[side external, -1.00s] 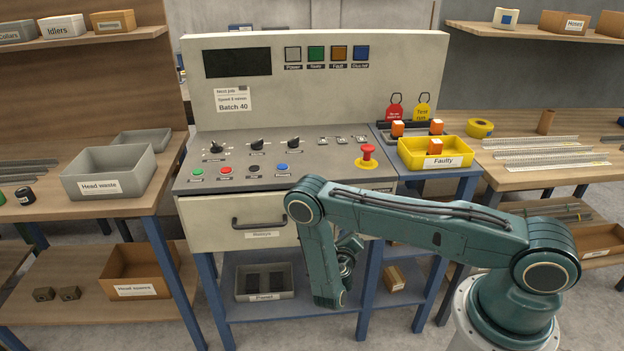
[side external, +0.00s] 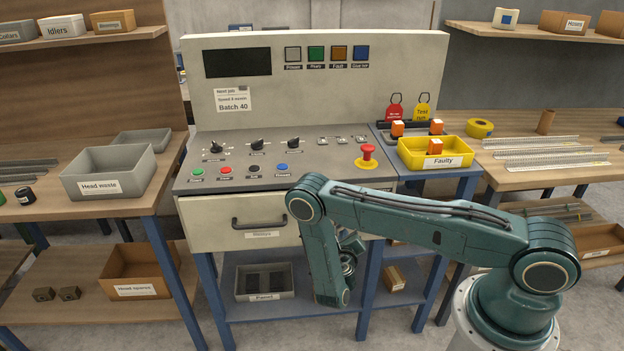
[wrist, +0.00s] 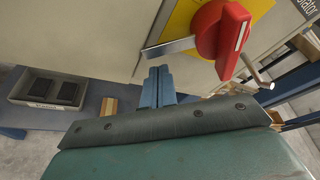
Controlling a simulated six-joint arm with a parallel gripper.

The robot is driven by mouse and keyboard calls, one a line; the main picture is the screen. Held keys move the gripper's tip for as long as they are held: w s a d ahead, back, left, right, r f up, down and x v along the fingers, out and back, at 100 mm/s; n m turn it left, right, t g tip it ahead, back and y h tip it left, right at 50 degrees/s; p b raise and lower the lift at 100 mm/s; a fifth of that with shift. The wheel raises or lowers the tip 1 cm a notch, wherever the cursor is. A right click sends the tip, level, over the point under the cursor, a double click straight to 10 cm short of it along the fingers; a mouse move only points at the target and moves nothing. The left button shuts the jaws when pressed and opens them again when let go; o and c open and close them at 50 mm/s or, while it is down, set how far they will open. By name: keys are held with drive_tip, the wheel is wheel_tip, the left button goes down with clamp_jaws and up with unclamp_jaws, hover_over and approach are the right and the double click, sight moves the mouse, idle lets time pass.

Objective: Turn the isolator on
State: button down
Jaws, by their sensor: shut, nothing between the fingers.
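The isolator is a red rotary handle (wrist: 222,36) on a yellow plate (wrist: 178,22), at the top of the wrist view. A white mark runs along its red grip, and a flat grey bar (wrist: 168,46) reaches left from behind it. My gripper (wrist: 158,72) is shut and empty, its blue fingers side by side just below the grey bar. I cannot tell whether they touch it. In the side external view the isolator is hidden, and my gripper is mostly hidden behind my arm in front of the console's lower right.
The control console (side external: 300,165) has knobs, buttons and a red mushroom button (side external: 367,153). Its drawer (side external: 243,222) is shut. A yellow Faulty tray (side external: 433,158) stands at right. A grey bin (wrist: 48,90) sits on the lower shelf. Blue legs stand nearby.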

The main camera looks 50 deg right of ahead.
drive_tip(key=s+a, duration=0.6)
drive_tip(key=a, duration=0.1)
drive_tip(key=shift+s+r, duration=0.2)
drive_tip(key=shift+s, duration=0.05)
idle(0.6)
drive_tip(key=shift+d, duration=0.2)
drive_tip(key=shift+d+f, duration=0.1)
